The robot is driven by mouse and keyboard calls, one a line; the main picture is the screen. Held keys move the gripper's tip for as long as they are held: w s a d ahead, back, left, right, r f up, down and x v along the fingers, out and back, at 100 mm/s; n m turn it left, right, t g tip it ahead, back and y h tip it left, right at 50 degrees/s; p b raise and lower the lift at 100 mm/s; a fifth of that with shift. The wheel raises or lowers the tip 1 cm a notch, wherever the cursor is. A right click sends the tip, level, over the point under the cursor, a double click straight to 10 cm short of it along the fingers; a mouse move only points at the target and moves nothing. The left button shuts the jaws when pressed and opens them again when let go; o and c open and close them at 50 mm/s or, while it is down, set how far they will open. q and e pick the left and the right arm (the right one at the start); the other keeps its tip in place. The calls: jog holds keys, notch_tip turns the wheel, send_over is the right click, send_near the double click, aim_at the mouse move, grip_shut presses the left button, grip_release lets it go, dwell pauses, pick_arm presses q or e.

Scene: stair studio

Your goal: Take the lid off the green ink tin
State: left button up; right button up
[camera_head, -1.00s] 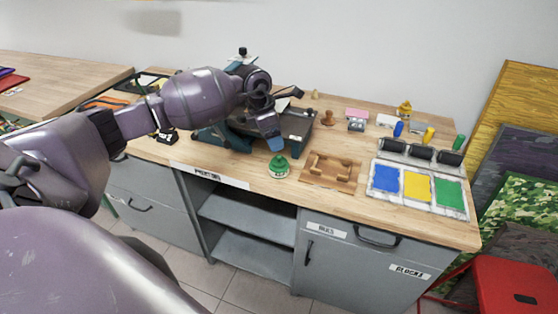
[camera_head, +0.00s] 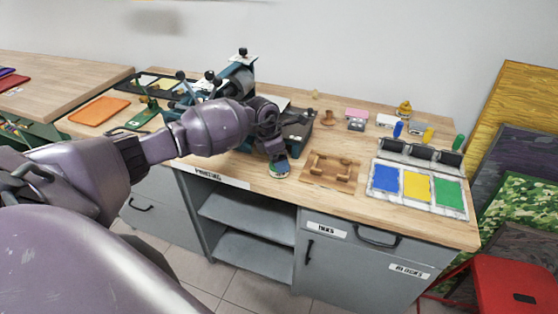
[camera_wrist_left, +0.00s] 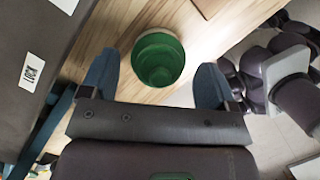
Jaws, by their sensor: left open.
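The green ink tin (camera_head: 280,171) stands on the wooden workbench top, just left of a wooden block jig. In the left wrist view the tin (camera_wrist_left: 158,58) is a round green shape with a pale rim edge, lying between and a little beyond the fingertips. I cannot tell the lid's edge from the tin's body there. My left gripper (camera_head: 275,158) is over the tin and partly hides it. In the left wrist view the gripper (camera_wrist_left: 155,80) is open and empty, with one blue-grey finger on each side of the tin. My right gripper is not in view.
The wooden jig (camera_head: 331,170) is right of the tin, then the blue, yellow and green ink slab tray (camera_head: 418,205) with rollers (camera_head: 420,152). The dark press (camera_head: 297,125) stands behind the tin. The bench front edge is close in front.

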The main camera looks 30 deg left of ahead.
pick_arm(q)
jog(key=c, duration=1)
